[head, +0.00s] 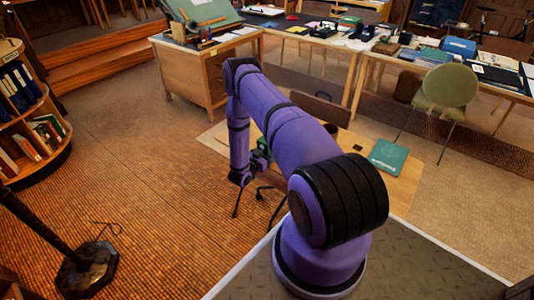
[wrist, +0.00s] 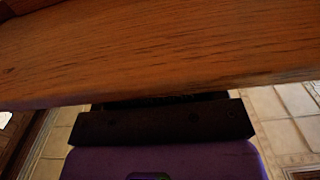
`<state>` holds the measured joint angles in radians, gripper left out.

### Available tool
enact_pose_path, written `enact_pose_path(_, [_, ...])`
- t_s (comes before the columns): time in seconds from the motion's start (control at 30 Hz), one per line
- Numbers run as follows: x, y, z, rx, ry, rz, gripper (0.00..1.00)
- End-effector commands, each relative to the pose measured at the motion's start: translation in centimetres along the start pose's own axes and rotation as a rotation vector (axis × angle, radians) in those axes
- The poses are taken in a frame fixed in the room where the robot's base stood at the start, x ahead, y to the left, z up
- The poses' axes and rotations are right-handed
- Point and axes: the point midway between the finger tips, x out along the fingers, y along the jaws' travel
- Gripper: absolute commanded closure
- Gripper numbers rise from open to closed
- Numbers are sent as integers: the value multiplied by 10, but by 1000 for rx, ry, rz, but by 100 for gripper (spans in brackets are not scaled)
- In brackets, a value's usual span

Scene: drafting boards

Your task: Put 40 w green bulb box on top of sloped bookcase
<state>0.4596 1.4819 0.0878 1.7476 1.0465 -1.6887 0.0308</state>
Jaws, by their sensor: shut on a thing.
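My gripper (head: 259,163) hangs at the end of my purple arm in the head view, low over the floor near the wooden desk. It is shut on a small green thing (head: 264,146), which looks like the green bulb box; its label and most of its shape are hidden. A bookcase (head: 30,115) with curved wooden shelves of books and binders stands at the left edge, well apart from my gripper. I cannot tell whether it is the sloped bookcase; its top shows only partly. The wrist view shows neither fingertips nor box clearly.
A wooden surface (wrist: 150,55) fills the top of the wrist view, very close. In the head view, a desk (head: 402,190) with a teal folder (head: 388,157) stands behind my arm. A dark stand base (head: 88,270) is at lower left. Open floor lies between.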

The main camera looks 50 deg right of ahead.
Motion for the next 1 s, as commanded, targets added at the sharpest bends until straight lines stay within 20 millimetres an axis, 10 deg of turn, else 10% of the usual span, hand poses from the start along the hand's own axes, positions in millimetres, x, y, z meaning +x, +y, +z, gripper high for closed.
enact_pose_path(0.33, [0, -1, 3, 1, 1, 0, 60])
enact_pose_path(0.37, [0, 0, 3, 1, 1, 0, 32])
enact_pose_path(0.47, [0, 0, 2, 1, 1, 0, 11])
enact_pose_path(1.0, [-28, -1, 0, -1, 1, -4, 11])
